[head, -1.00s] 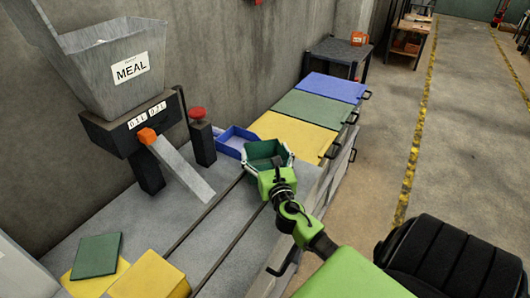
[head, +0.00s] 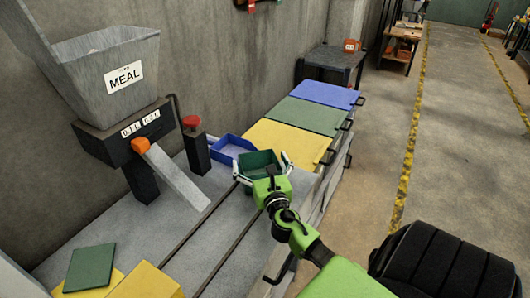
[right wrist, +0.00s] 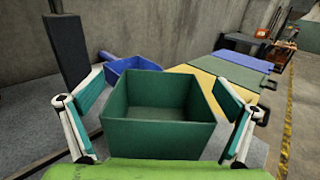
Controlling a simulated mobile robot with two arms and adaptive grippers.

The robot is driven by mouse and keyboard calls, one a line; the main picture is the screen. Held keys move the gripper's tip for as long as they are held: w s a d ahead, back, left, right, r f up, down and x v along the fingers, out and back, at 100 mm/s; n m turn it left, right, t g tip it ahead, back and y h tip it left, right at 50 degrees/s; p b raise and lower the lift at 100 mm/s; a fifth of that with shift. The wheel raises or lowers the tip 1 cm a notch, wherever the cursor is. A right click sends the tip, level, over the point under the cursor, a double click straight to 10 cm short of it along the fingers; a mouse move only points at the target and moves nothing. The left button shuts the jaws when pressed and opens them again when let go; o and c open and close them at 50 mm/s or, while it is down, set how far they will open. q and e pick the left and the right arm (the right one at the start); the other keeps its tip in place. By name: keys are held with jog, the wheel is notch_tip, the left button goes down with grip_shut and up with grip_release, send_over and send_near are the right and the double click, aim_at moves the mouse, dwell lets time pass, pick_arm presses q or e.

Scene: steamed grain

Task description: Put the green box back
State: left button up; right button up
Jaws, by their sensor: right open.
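The green box (head: 260,160) is an empty, open-topped box near the end of two dark rails, beside a blue box. My right gripper (head: 262,169) is open, with its fingers on either side of the green box. In the right wrist view, the green box (right wrist: 158,132) lies between the spread fingers (right wrist: 163,118), with visible gaps on both sides. A flat green panel (head: 90,267) lies at the lower left of the grey bench. My left gripper is not in view.
The blue box (head: 229,147) stands just behind the green one. Yellow (head: 288,143), green (head: 308,115) and blue (head: 324,90) lids lie beyond it. A meal hopper (head: 110,72) with a chute stands left. A yellow block (head: 146,283) is in front. The floor at right has free room.

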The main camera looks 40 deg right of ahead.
jog(key=b+v, duration=0.2)
jog(key=v, duration=1)
jog(key=shift+r, duration=0.3)
jog(key=shift+s+f, duration=0.1)
